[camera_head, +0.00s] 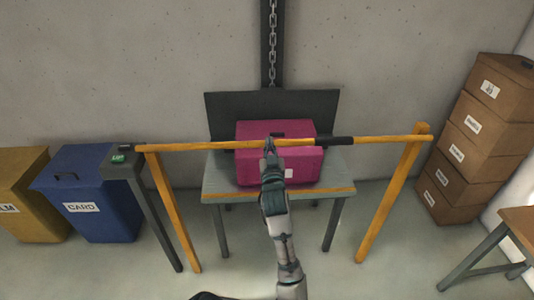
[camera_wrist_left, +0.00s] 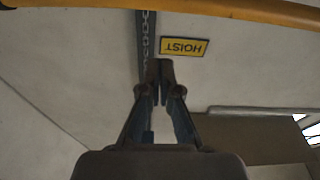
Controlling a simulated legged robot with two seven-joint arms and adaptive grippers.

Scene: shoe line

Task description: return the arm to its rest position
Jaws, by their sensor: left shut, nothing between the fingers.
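My left arm reaches up the middle of the head view from the bottom edge. My left gripper (camera_head: 269,144) is at its far end, in front of the magenta box and overlapping the yellow bar in the picture. I cannot tell from the head view whether it touches the bar. In the left wrist view the gripper's fingertips (camera_wrist_left: 160,68) are together and empty, and the yellow bar (camera_wrist_left: 235,11) runs along the top edge, apart from them. My right gripper is not in view.
The yellow bar (camera_head: 195,147) spans two slanted posts before a table (camera_head: 220,182) bearing a magenta box (camera_head: 255,169). A chain (camera_head: 272,45) hangs behind. Blue (camera_head: 95,195) and yellow (camera_head: 25,195) bins stand left; stacked cartons (camera_head: 475,140) and a wooden table (camera_head: 518,218) stand right.

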